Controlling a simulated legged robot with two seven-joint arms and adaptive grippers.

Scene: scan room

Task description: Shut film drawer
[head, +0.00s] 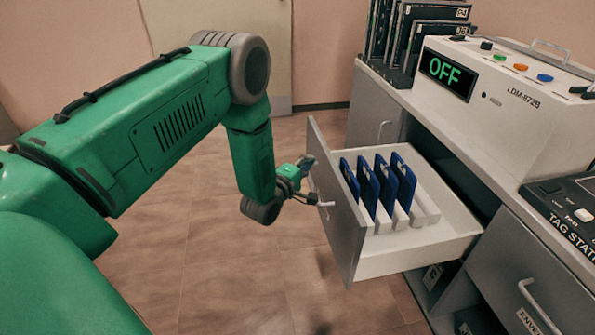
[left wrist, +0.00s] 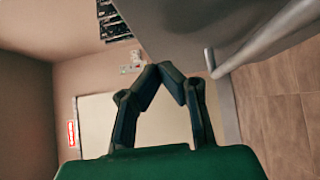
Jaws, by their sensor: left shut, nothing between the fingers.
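The film drawer (head: 348,215) is pulled out of the grey cabinet in the head view. Several blue film cassettes stand in white slots inside it. Its grey front carries a pale bar handle (head: 322,196), which also shows at the upper right of the left wrist view (left wrist: 262,42). My left gripper (head: 312,200) is at the outer side of the drawer front, close to the handle. In the left wrist view its fingertips (left wrist: 172,68) meet with nothing between them, beside the drawer front (left wrist: 190,25). I cannot tell whether they touch it. My right gripper is not in view.
A white machine (head: 500,100) with a green OFF display stands on the counter above the drawer. Dark upright plates (head: 430,30) stand behind it. A tag station (head: 570,205) and another drawer handle (head: 540,305) are at the right. The floor left of the drawer is clear.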

